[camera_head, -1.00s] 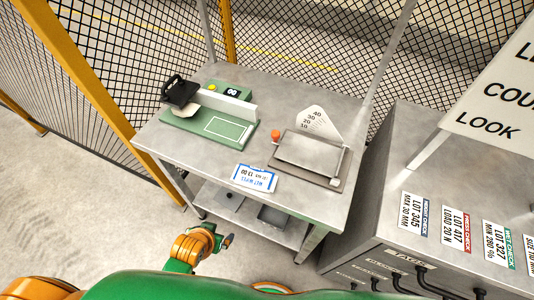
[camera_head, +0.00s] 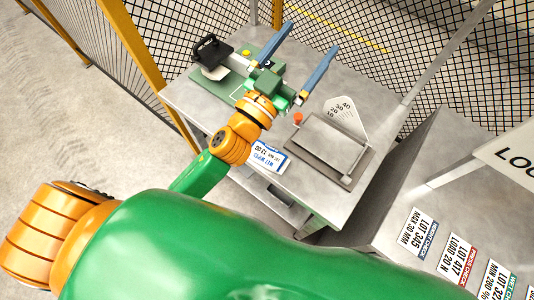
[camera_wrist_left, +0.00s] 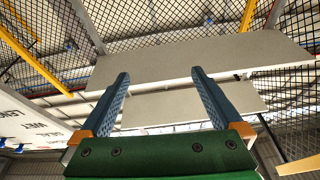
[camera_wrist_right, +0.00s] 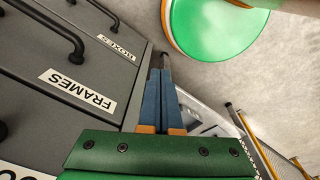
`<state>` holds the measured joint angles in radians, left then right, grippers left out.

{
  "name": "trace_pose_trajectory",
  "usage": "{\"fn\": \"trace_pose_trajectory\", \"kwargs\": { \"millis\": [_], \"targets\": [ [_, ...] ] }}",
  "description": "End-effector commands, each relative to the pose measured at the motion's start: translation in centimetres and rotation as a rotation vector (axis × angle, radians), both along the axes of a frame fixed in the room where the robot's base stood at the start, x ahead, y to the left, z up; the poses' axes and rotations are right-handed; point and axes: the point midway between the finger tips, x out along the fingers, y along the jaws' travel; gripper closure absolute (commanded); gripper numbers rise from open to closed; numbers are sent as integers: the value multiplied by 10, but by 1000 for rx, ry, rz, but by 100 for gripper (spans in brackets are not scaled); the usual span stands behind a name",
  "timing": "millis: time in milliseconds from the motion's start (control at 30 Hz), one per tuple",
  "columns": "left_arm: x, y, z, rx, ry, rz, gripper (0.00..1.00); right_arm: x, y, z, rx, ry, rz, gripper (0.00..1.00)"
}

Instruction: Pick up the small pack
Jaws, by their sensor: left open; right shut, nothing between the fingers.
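A small white and blue pack (camera_head: 269,158), printed with lettering, lies flat at the front edge of the grey metal table (camera_head: 312,196). My left arm crosses just left of it in the head view. My left gripper (camera_head: 313,36) is open and empty above the back of the table, beyond the pack and pointing away from it. Its spread fingers also show in the left wrist view (camera_wrist_left: 160,75), where the pack is not seen. My right gripper (camera_wrist_right: 163,62) is shut and empty beside a drawer cabinet; it is out of the head view.
A tilted plate fixture (camera_head: 330,147) with a scale and orange knob stands right of the pack. A labelled cabinet (camera_head: 400,185) adjoins the right; mesh fencing is behind.

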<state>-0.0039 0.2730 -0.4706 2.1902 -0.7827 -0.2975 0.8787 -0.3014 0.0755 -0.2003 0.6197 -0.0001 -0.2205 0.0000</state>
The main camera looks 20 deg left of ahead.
Motion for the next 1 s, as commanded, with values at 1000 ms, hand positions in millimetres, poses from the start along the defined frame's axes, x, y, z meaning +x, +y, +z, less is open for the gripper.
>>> {"fn": "trace_pose_trajectory", "kwargs": {
  "millis": [1000],
  "targets": [
    [-82,53,-271,1731,1010,-940,0,1,-4,20,-6,-2,1,100]
  ]
}}
